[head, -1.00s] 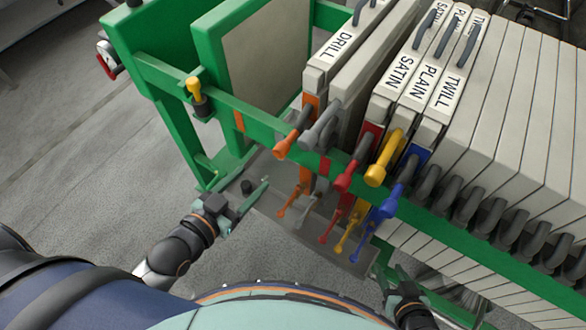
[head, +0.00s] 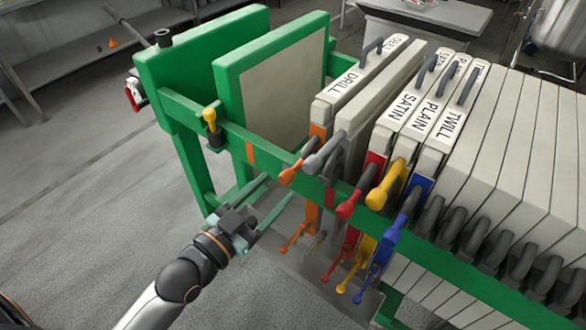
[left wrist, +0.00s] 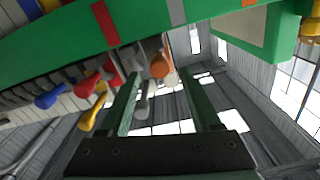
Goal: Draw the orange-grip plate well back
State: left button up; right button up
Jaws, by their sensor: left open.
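The orange-grip plate is the cream plate marked DRILL (head: 350,84), upright in the green rack. Its orange grip (head: 290,173) sticks out at the front rail, with a lower orange handle (head: 292,240) beneath. My left gripper (head: 274,192) is open and empty, in front of the rack and below the rail, just left of the orange handles. In the left wrist view an orange knob (left wrist: 160,66) shows between the open fingers (left wrist: 160,80), beyond the tips; I see no contact. My right gripper is out of view.
A grey-grip plate (head: 380,95) stands close to the right of DRILL, then SATIN (head: 400,108), PLAIN and TWILL with red, yellow and blue grips. Left of DRILL is a gap, then a green-framed plate (head: 275,85). A green rail (head: 240,145) crosses the front.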

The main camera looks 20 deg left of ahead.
aim_at(292, 168)
pick_arm(q)
jog(key=shift+x, duration=3.5)
jog(key=shift+c, duration=0.3)
grip_shut()
jog(key=shift+a, duration=0.1)
